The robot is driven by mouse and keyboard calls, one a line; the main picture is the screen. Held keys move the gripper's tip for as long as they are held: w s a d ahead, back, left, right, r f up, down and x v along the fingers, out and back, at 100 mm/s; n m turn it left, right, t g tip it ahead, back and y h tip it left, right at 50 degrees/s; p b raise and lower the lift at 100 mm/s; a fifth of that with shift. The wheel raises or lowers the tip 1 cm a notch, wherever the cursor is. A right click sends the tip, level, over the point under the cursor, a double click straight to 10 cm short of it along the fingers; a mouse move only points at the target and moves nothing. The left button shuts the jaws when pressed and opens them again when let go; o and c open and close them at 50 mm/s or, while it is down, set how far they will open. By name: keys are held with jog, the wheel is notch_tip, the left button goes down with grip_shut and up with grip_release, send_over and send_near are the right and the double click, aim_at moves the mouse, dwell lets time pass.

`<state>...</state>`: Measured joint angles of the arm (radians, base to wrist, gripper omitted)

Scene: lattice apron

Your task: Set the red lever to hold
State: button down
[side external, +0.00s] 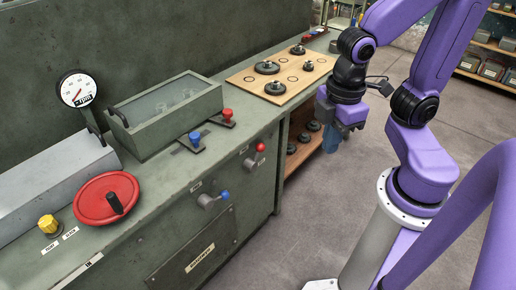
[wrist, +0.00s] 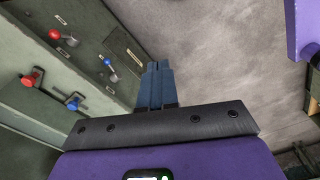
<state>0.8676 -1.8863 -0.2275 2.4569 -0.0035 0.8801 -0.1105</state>
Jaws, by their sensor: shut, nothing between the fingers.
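A red ball-ended lever (side external: 260,148) sits on the front face of the green bench, with a small pale label near it. It also shows at the upper left in the wrist view (wrist: 54,34). Its label is too small to read. A second red knob (side external: 228,114) stands on a dark slotted plate on the bench top; the wrist view shows it at the left (wrist: 30,80). I cannot tell from labels which is meant. My gripper (side external: 331,143) is shut and empty, in front of the bench, right of the front red lever and apart from it. Its blue fingers (wrist: 156,72) are together.
A blue front lever (side external: 224,195) and a blue top knob (side external: 195,137) sit near the red ones. A lidded box (side external: 165,115), red handwheel (side external: 106,198), yellow knob (side external: 48,224) and rpm gauge (side external: 77,89) stand left. A wooden board (side external: 245,80) holds dark discs. Floor before the bench is clear.

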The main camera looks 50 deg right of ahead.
jog(key=w+f+n, duration=0.1)
jog(key=w+f, duration=0.2)
jog(key=w, duration=0.6)
jog(key=w+f+n, duration=0.1)
jog(key=w+f, duration=0.2)
jog(key=w, duration=0.7)
jog(key=w+d+f+n, duration=0.3)
jog(key=w+d+f, duration=0.7)
jog(key=w+d, duration=0.2)
jog(key=shift+t+h, duration=0.3)
jog(key=shift+h, duration=0.1)
jog(key=shift+f, duration=0.2)
send_near(258, 156)
jog(key=shift+w+d+f, duration=0.1)
jog(key=shift+w+f, duration=0.05)
jog(key=shift+f, duration=0.5)
jog(key=shift+w+d+f, duration=0.1)
jog(key=shift+w+f, duration=0.1)
jog(key=shift+f, duration=0.45)
